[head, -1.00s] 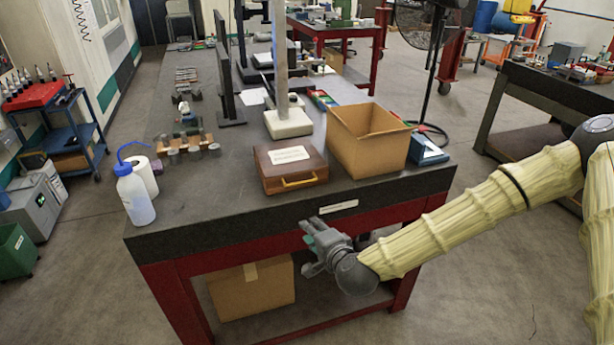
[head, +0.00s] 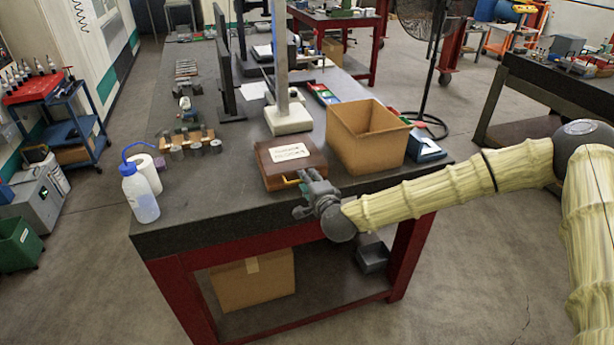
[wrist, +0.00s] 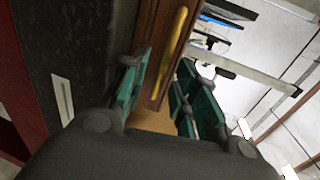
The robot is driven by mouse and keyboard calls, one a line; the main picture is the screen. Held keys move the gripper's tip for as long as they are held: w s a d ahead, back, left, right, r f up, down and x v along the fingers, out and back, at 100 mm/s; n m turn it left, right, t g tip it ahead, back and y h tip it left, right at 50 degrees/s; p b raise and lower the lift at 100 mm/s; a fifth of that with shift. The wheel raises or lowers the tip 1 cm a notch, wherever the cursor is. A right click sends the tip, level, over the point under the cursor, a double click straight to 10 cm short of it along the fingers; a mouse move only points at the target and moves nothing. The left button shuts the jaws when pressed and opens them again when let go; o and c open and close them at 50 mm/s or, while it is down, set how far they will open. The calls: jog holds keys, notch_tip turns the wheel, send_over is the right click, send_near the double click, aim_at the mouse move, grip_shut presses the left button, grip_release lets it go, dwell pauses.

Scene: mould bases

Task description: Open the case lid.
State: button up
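The brown wooden case (head: 266,172) lies shut on the dark bench top, with a white label (head: 289,152) on its lid. Its yellow handle (head: 291,181) is on the front face, partly hidden by my gripper. My gripper (head: 304,197) is at the front right of the case, at about bench-top height. In the wrist view, my gripper (wrist: 163,76) has its teal-padded fingers spread apart. The case (wrist: 150,25) and handle (wrist: 173,50) show ahead, between the fingers. Whether a finger touches the case I cannot tell.
An open cardboard box (head: 365,150) stands just right of the case. A blue-and-white box (head: 425,150) is beyond it. A white stand base (head: 289,118) is behind the case. A wash bottle (head: 140,195) and paper roll stand at left. The bench front left of the case is clear.

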jog(key=shift+w+a+f, duration=0.15)
jog(key=shift+w+a, duration=0.05)
jog(key=shift+w, duration=0.5)
grip_shut()
